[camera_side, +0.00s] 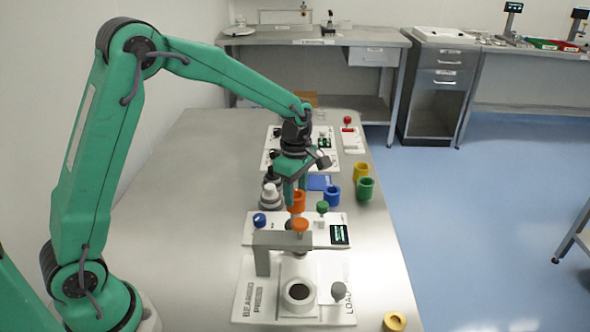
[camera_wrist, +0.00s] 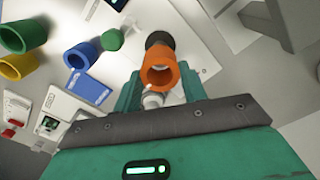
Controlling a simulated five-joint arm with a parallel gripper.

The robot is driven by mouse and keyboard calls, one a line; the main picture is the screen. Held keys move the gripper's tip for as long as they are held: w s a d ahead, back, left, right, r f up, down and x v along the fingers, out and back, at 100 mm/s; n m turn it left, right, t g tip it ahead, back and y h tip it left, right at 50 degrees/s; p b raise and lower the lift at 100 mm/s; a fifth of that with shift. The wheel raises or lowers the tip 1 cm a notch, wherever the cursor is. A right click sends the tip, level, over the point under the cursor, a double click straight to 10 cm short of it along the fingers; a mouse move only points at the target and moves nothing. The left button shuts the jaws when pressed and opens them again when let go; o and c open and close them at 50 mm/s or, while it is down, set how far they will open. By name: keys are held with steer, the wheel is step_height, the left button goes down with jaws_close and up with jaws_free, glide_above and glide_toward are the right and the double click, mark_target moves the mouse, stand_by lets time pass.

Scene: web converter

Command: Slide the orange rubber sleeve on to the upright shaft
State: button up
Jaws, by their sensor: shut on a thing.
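The orange rubber sleeve (camera_side: 298,202) is held in my gripper (camera_side: 294,189), above the work table. In the wrist view the sleeve (camera_wrist: 159,77) sits between the green fingers (camera_wrist: 162,88), its open bore facing the camera. A grey stepped piece with a pale upright top (camera_side: 269,195) stands just left of the gripper in the side view; it may be the upright shaft, but I cannot tell for sure. The sleeve is apart from it in that view. A pale rounded part (camera_wrist: 153,99) shows below the sleeve in the wrist view, partly hidden.
Blue (camera_side: 332,196), green (camera_side: 365,188) and yellow (camera_side: 361,172) sleeves stand to the right. Another yellow ring (camera_side: 394,321) lies near the front edge. Table left of the press is clear.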

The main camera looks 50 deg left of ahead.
mark_target(296, 207)
steer(key=shift+f, duration=0.65)
steer(key=shift+f, duration=2.1)
steer(key=o, duration=1)
steer(key=shift+r, duration=0.1)
steer(key=shift+r, duration=3.8)
steer(key=shift+r, duration=0.1)
